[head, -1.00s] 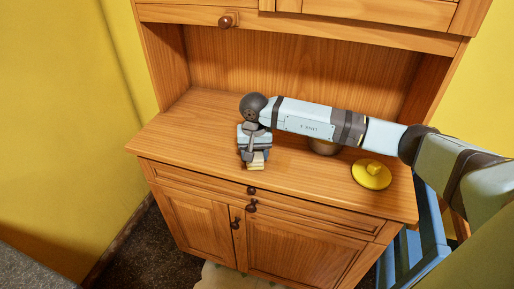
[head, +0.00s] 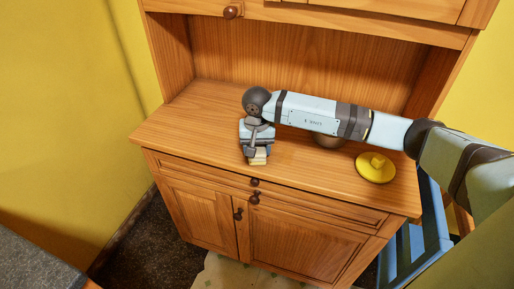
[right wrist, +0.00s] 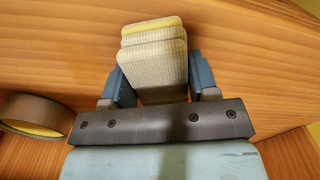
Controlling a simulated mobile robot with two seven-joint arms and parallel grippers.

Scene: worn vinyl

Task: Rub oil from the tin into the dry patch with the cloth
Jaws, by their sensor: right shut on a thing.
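My right gripper (head: 257,151) is shut on a folded cream and yellow cloth (head: 259,161), low over the left part of the cabinet's worktop. In the right wrist view the cloth (right wrist: 153,68) stands out in layers between the two blue fingers. I cannot tell whether it touches the wood. The round brown tin (head: 327,141) is mostly hidden behind my right arm. In the right wrist view the open tin (right wrist: 36,116) shows at the left edge, yellowish inside. I cannot make out the dry patch. My left gripper is out of view.
A yellow lid with a knob (head: 375,168) lies on the right part of the wooden worktop (head: 195,112). An upper cabinet and back panel close in the worktop from behind. The worktop's front left is clear. A grey surface (head: 35,262) shows at lower left.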

